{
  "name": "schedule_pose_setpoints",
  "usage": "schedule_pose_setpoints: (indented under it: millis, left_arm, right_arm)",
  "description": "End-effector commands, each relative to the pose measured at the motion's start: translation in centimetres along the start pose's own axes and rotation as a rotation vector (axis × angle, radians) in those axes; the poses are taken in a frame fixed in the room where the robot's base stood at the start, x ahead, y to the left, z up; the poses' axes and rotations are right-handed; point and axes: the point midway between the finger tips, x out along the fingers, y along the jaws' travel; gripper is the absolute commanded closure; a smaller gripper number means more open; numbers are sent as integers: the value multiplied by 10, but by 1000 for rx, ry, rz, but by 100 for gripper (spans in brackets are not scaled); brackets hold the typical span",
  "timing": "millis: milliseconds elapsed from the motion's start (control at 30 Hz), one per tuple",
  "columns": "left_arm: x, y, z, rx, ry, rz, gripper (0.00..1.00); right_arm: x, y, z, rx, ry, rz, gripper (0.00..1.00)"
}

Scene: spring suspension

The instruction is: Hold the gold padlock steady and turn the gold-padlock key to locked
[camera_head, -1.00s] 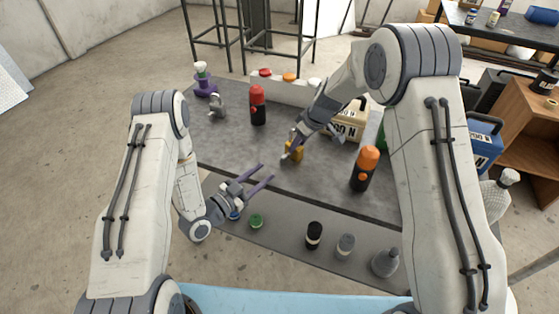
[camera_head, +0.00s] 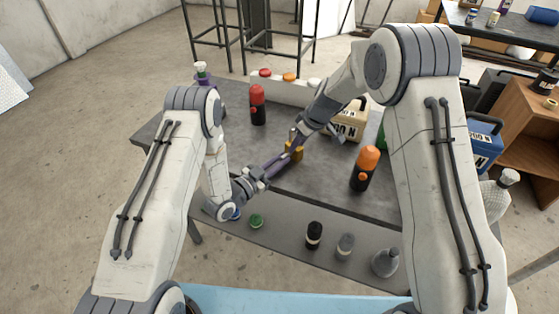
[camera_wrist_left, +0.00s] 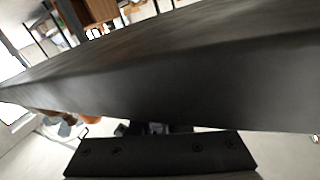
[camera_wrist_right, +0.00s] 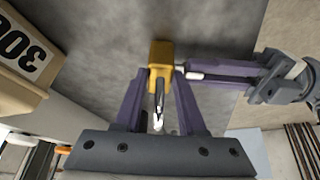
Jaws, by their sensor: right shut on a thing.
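The gold padlock (camera_head: 298,154) is on the dark table, held at my right gripper (camera_head: 296,138). In the right wrist view the padlock (camera_wrist_right: 161,52) sits at the tips of my right gripper (camera_wrist_right: 160,78). Its fingers are shut on the padlock, and a silvery shackle shows between them. My left gripper (camera_head: 284,162) reaches in from the left, its tips beside the padlock. In the right wrist view my left gripper (camera_wrist_right: 190,70) comes from the right. A small pale piece, perhaps the key (camera_wrist_right: 194,76), shows at its tips. Whether it grips this piece is unclear.
A red bottle (camera_head: 257,105) stands behind the padlock and an orange-capped bottle (camera_head: 364,168) to its right. A cream box (camera_head: 349,122) marked N is behind my right gripper. A dark slab (camera_wrist_left: 200,65) fills much of the left wrist view. Several small items line the front strip.

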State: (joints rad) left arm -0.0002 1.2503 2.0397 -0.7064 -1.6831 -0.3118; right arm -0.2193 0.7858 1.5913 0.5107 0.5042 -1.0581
Motion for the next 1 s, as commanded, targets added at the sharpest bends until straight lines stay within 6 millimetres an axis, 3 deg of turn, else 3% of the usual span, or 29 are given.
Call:
schedule_pose_setpoints:
  millis: [167, 500, 767, 800, 833, 867, 1000]
  left_arm:
    - [0, -2, 0, -16, 0, -6, 100]
    - [0, -4, 0, -228, 1, -10, 100]
    - [0, -5, 0, -230, 2, -12, 100]
    - [0, -5, 0, -229, 2, -13, 71]
    - [0, -5, 0, -229, 2, -13, 59]
    - [0, -5, 0, -229, 2, -12, 55]
    - [0, -4, 0, -229, 1, -9, 55]
  right_arm:
    - [0, 0, 2, -1, -3, -2, 100]
    - [0, 0, 2, -1, -4, -2, 100]
    - [0, 0, 2, -1, -4, -2, 100]
    - [0, 0, 2, -1, -4, -2, 100]
    - [0, 0, 2, -1, -4, -2, 100]
    - [0, 0, 2, 0, -4, -2, 100]
    - [0, 0, 2, 0, -4, -2, 100]
